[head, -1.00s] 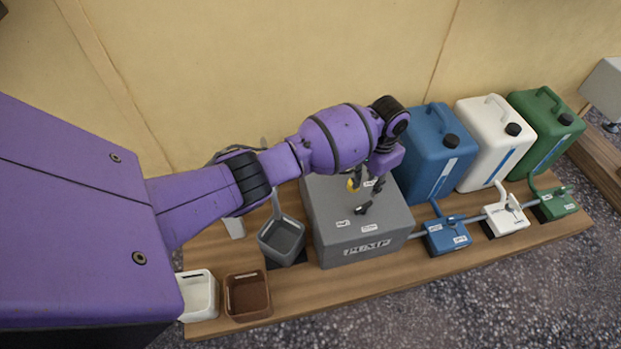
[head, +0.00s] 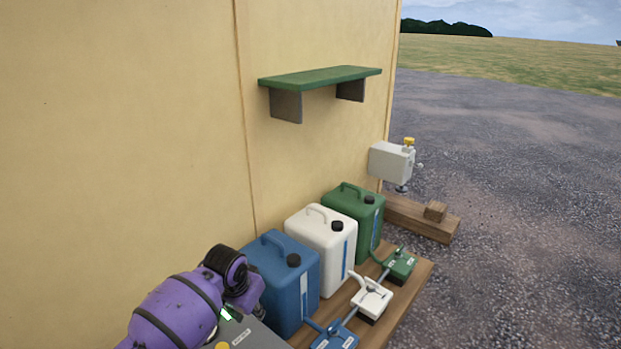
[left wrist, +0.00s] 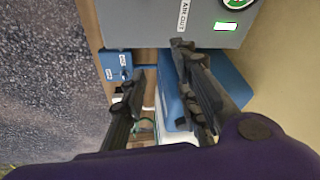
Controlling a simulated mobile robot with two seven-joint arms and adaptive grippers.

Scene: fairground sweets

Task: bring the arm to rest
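My left arm, purple with dark joints, comes in at the bottom left of the head view. Its left gripper (head: 259,298) is beside the blue canister (head: 285,282) and above the grey pump box (head: 250,334), which is mostly cut off by the lower edge. In the left wrist view the two dark fingers of the left gripper (left wrist: 160,60) stand apart with nothing between them. The pump box (left wrist: 150,30) fills the top there, and the blue canister (left wrist: 232,80) shows behind the right finger. My right gripper is in neither view.
A white canister (head: 318,250) and a green canister (head: 352,222) stand along the wall. Small blue, white (head: 371,298) and green (head: 400,265) units sit before them on the wooden board (head: 412,292). A green shelf (head: 320,76) juts from the wall. Open gravel lies at right.

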